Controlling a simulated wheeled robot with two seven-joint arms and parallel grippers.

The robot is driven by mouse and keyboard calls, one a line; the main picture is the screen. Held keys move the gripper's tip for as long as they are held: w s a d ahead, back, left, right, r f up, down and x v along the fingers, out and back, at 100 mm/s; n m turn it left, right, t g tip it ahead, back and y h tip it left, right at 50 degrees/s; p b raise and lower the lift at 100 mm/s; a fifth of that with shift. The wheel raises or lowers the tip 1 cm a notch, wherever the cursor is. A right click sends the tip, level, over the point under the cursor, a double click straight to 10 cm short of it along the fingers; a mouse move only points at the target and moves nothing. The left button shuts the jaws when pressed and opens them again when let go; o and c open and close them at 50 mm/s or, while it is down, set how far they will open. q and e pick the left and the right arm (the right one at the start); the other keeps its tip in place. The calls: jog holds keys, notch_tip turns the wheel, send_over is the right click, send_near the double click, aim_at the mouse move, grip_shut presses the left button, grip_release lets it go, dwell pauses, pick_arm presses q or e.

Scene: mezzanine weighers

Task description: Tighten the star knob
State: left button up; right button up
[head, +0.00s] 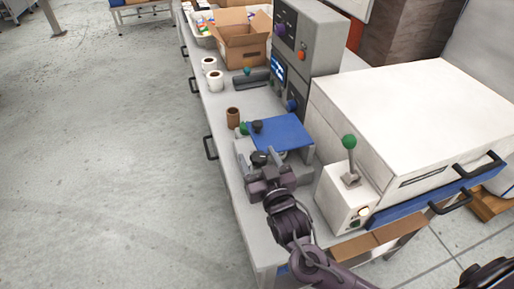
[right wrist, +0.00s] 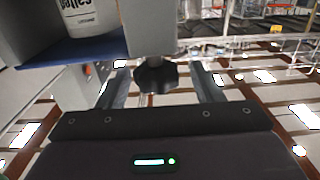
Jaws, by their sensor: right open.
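The black star knob (head: 259,158) sits on the near side of a grey device with a blue top plate (head: 284,133). In the right wrist view the dark lobed knob (right wrist: 155,76) sticks out below the device's grey body (right wrist: 152,28). My right gripper (head: 259,155) is open, with one finger on each side of the knob. Gaps show between knob and fingers in the wrist view, so the gripper does not hold it. My left gripper is not in view.
A white switch box (head: 338,200) with a green-tipped lever stands right of my right arm, beside a large white cabinet (head: 400,115). A brown cup (head: 233,118) and white rolls (head: 215,80) stand farther along the bench. An open cardboard box (head: 243,42) is behind. The floor at left is clear.

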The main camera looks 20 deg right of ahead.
jog(key=shift+w+d, duration=0.1)
jog(key=shift+w, duration=1.15)
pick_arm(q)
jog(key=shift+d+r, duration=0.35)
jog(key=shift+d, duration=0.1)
pick_arm(e)
jog(key=c, duration=1)
